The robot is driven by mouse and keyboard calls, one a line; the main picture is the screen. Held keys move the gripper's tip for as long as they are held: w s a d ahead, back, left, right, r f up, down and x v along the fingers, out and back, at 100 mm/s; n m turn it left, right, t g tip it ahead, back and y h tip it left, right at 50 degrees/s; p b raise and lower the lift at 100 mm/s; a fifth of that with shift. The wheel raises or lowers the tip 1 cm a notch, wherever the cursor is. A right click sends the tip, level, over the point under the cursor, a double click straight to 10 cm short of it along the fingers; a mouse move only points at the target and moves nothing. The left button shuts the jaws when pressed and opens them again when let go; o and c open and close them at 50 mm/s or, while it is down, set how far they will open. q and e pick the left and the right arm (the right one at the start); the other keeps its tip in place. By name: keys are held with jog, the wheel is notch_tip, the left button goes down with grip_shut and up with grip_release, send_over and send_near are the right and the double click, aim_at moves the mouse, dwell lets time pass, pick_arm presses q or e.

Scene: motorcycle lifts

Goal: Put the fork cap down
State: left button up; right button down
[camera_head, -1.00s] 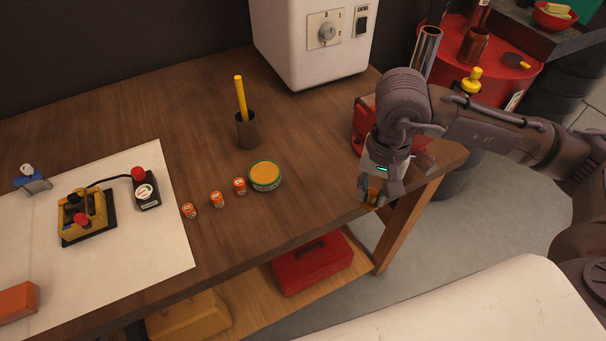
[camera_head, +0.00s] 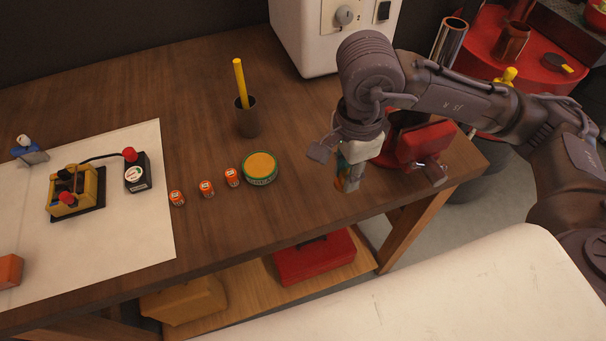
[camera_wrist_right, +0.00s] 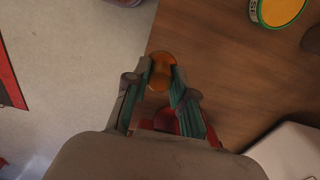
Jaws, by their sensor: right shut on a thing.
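My right gripper (camera_head: 346,184) hangs above the right front part of the wooden workbench (camera_head: 290,215), pointing down. In the right wrist view its fingers (camera_wrist_right: 162,78), with teal pads, are shut on the fork cap (camera_wrist_right: 161,68), a small round orange-gold piece at the fingertips. In the head view the fingers mostly hide the cap. It appears held above the bench near its front edge; the exact gap cannot be told. My left gripper is not in view.
A green-rimmed tin (camera_head: 260,168), several small orange-red cans and a cup with a yellow stick (camera_head: 246,120) stand left of the gripper. A red vise-like object (camera_head: 415,145) is close on its right. A white machine (camera_head: 310,45) stands behind. Bare wood lies between tin and gripper.

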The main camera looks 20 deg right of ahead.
jog(key=m, duration=0.4)
jog(key=shift+s+r, duration=0.1)
jog(key=shift+r, duration=0.05)
jog(key=m, duration=0.4)
jog(key=shift+s+a+r+b, duration=0.1)
jog(key=shift+r+b, duration=0.05)
jog(key=shift+b, duration=0.25)
jog(key=m, duration=0.6)
jog(key=shift+s+r, duration=0.2)
jog(key=m, duration=0.4)
jog(key=shift+s+r+b, duration=0.1)
jog(key=shift+r+b, duration=0.05)
jog(key=shift+b, duration=0.25)
jog(key=p, duration=0.3)
send_over(302, 179)
notch_tip(302, 179, down, 7)
jog(key=shift+r, duration=0.15)
notch_tip(302, 179, down, 4)
jog(key=shift+r+p, duration=0.15)
jog(key=shift+p, duration=0.5)
jog(key=shift+f, duration=0.25)
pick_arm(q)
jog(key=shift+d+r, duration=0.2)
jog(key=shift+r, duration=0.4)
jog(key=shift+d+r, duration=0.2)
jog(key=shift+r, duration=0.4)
